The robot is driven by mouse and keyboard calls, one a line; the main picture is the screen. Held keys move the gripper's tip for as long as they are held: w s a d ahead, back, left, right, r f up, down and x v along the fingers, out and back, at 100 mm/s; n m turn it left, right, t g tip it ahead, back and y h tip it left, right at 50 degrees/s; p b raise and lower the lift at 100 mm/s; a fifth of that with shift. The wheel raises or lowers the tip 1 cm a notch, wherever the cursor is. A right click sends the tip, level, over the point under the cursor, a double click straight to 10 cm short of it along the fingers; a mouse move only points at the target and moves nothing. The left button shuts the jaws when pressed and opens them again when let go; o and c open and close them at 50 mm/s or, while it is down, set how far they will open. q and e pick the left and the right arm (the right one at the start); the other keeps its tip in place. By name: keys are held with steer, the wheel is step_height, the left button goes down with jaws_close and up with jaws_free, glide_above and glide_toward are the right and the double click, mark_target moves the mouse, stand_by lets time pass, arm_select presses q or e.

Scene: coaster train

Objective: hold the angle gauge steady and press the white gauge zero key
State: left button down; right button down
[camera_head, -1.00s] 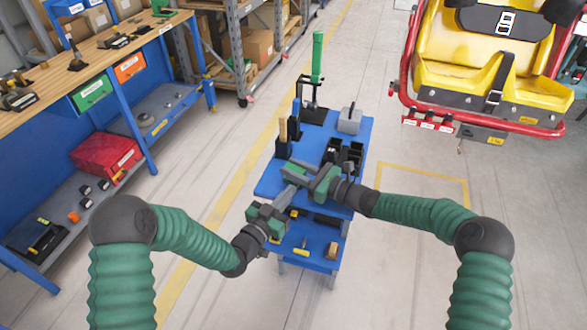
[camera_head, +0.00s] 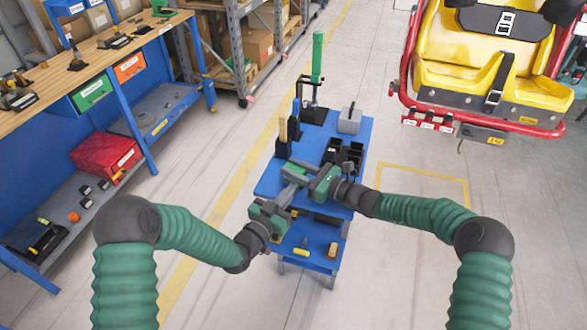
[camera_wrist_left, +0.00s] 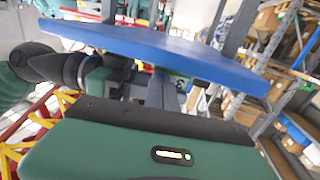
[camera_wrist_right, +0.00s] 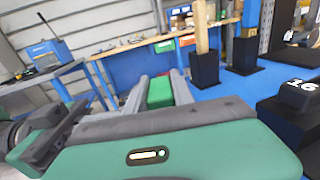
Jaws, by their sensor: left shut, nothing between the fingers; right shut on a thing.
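My right gripper (camera_head: 291,172) reaches in from the right over the blue cart top, shut on a small green and dark thing, which I take to be the angle gauge (camera_wrist_right: 160,92). In the right wrist view it sits between the two grey fingers. My left gripper (camera_head: 291,184) is shut and empty. Its fingertips point up and right, close beside the right gripper's fingers at the gauge. I cannot tell whether they touch it. The white zero key cannot be made out. The left wrist view shows the left fingers (camera_wrist_left: 172,92) near the cart's edge.
The blue cart (camera_head: 268,184) also carries a green-handled press (camera_head: 317,58), black open bins (camera_head: 350,158), a grey box (camera_head: 349,121) and dark blocks with a wooden piece. A lower shelf holds small parts. A workbench (camera_head: 85,62) stands left, a yellow coaster seat (camera_head: 470,78) right.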

arm_select(q)
steer(key=shift+s, duration=0.1)
steer(key=v, duration=0.6)
stand_by(1.0)
stand_by(1.1)
arm_select(e)
steer(key=c, duration=1)
jaws_free()
